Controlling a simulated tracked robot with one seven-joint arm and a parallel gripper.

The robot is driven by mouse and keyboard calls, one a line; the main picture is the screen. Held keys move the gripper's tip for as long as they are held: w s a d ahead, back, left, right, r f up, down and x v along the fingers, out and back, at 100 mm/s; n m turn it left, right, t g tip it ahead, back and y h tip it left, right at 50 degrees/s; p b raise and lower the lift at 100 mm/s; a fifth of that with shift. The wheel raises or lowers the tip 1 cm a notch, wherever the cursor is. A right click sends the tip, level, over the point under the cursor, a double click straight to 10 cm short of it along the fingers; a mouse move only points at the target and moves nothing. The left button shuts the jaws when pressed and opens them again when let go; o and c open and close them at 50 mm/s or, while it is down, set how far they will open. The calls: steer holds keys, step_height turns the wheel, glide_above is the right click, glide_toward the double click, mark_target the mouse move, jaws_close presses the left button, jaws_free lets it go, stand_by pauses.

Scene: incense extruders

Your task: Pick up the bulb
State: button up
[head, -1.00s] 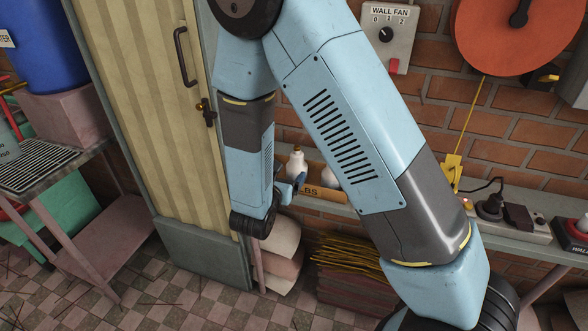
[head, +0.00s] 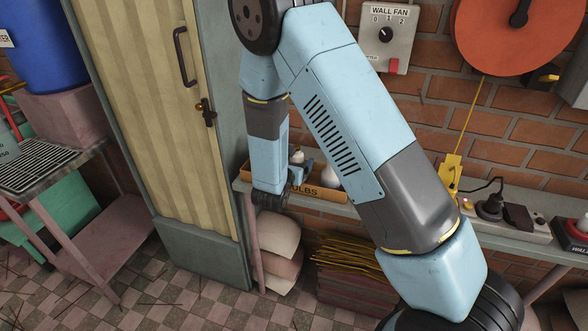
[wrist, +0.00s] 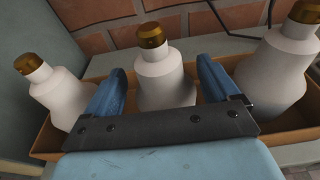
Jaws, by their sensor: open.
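Three white bulbs with brass caps stand caps-up in an open box (wrist: 48,140). They are the left bulb (wrist: 52,92), the middle bulb (wrist: 163,78) and the right bulb (wrist: 275,70). My gripper (wrist: 158,78) is open, with one blue finger on each side of the middle bulb in the wrist view. Gaps show between the fingers and that bulb; its lower part is hidden by the gripper's dark crossbar. In the head view my gripper (head: 302,172) is at the box, whose front (head: 328,193) reads "BULBS". A bulb (head: 329,177) shows to its right.
The box stands on a narrow shelf (head: 345,208) against a brick wall. A tall cabinet (head: 165,100) is close on the left. A power strip (head: 505,222) with a plug lies farther right, below a yellow pull handle (head: 450,175).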

steer(key=shift+w+d+f, duration=0.1)
steer(key=shift+w+d, duration=0.15)
steer(key=shift+w, duration=0.35)
steer(key=c, duration=0.9)
